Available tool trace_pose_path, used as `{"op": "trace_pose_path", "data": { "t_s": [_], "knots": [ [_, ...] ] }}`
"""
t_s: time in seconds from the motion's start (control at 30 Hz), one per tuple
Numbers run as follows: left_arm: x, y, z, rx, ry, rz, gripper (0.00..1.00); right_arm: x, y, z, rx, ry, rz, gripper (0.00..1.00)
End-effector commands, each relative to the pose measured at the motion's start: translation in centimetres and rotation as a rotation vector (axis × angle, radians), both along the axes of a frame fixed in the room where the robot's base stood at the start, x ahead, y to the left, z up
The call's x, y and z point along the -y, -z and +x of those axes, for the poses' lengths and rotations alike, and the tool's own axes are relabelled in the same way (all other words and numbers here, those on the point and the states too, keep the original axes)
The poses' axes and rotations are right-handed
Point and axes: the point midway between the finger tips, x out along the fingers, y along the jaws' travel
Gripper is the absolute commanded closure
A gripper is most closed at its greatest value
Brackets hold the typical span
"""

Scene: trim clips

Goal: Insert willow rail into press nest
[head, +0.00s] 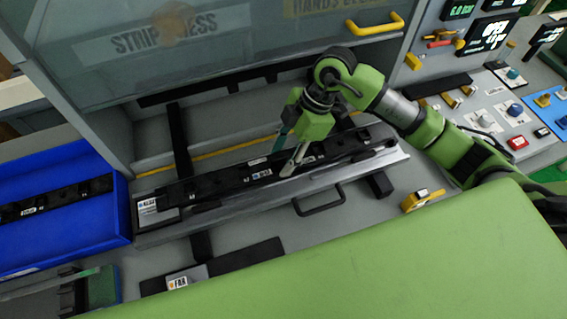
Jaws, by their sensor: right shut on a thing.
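A long black rail (225,180) with small white labels lies lengthwise along the grey press nest (250,205) below the strip press. I take this as the willow rail, but its labels are too small to read surely. My right gripper (288,158) comes down from above and is shut on the rail near its middle. The rail runs close along the nest; I cannot tell whether it is fully seated or slightly above. The gripper hides part of the rail. My left gripper is not in view.
A blue tray (75,237) at left holds another black rail (58,197). A loop handle (319,201) sticks out from the nest's front. The press window (150,45) with a yellow handle (375,24) is above. A control panel (500,100) stands at right.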

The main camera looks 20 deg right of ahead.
Motion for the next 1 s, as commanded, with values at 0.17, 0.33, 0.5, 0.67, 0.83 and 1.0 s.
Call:
{"op": "trace_pose_path", "data": {
  "t_s": [0.17,0.33,0.5,0.67,0.83,1.0],
  "knots": [
    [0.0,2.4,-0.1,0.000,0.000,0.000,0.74,0.1,2.4,0.5,-0.001,0.000,0.001,0.93],
    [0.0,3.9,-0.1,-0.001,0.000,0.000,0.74,0.1,3.8,0.5,0.001,-0.001,0.001,0.93],
    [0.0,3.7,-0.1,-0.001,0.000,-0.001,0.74,0.1,3.6,0.5,0.001,-0.001,0.001,0.93],
    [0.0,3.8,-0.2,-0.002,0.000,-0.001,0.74,0.1,3.7,0.5,0.001,0.000,0.001,0.93],
    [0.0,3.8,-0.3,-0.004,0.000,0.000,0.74,0.1,3.9,0.5,0.000,0.001,0.000,0.42],
    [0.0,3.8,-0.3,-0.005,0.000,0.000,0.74,0.2,3.9,0.5,0.000,0.001,-0.001,0.42]
  ]
}}
